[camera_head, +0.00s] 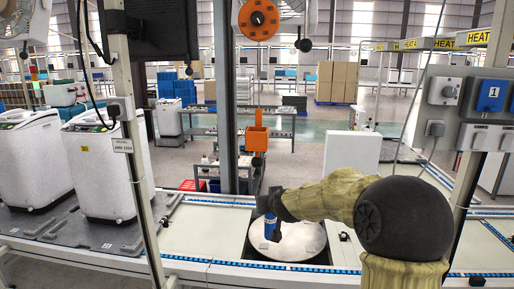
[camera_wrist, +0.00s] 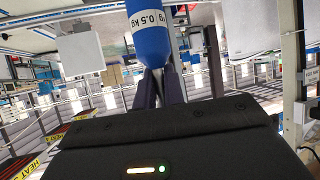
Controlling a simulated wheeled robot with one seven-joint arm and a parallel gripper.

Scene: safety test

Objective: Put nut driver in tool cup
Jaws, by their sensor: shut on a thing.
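My gripper (camera_head: 271,207) is shut on a blue cylinder (camera_head: 270,226) and holds it upright over the left part of a round white plate (camera_head: 300,245). I cannot tell whether the cylinder touches the plate. In the wrist view, the blue cylinder (camera_wrist: 149,28) sits between the fingers (camera_wrist: 158,88) and bears a white band reading 0.5 KG. It does not look clearly like a nut driver, and I cannot make out a nut driver elsewhere. An orange holder (camera_head: 257,133) stands at the middle behind the bench; I cannot tell whether it is the tool cup.
The plate lies in a dark round recess in a pale bench (camera_head: 210,235) with blue edge strips. A metal post (camera_head: 226,120) rises behind the plate. White machines (camera_head: 100,170) stand at the left. A grey panel with sockets (camera_head: 470,110) is at the right. The bench left of the plate is clear.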

